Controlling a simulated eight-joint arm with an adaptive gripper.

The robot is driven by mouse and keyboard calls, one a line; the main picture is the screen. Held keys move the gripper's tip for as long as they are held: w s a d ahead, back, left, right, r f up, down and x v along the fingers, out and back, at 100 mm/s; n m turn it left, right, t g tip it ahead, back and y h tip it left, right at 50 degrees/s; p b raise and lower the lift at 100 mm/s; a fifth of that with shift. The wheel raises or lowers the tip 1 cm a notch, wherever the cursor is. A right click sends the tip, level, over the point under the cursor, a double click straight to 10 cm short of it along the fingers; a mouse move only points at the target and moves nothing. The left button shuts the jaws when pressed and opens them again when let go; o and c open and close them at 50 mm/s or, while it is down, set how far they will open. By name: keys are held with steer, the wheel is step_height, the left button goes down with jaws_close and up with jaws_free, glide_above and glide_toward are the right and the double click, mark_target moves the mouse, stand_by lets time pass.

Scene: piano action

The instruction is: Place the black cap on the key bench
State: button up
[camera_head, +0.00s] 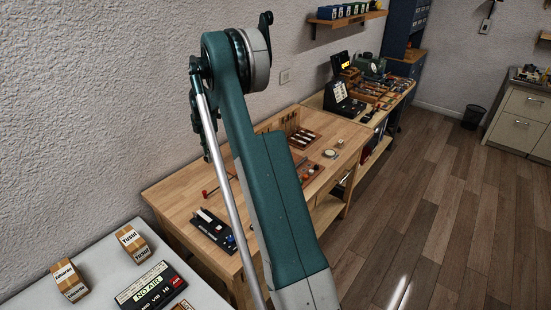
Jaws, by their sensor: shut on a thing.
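My arm rises through the middle of the head view, and its dark green forearm drops behind the upper arm. My gripper is out of sight, and so is whatever it holds. I cannot make out the black cap. A wooden workbench (172,194) stands along the wall behind my arm. On its near left part lies a dark fixture (222,238) with white and black strips like piano keys; this looks like the key bench, but no label shows. My arm hides part of the bench top.
A pale table (103,258) at lower left bears two labelled boxes (69,281) (133,243) and a black "NO AIR" panel (150,288). A red-handled tool (207,192) and wooden trays (303,138) lie on the workbench. A second bench with instruments (343,100) stands beyond.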

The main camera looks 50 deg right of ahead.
steer(key=shift+f, duration=3.15)
steer(key=shift+f, duration=1.85)
steer(key=shift+f, duration=0.15)
steer(key=shift+o, duration=1.4)
steer(key=o, duration=0.4)
steer(key=shift+o, duration=0.2)
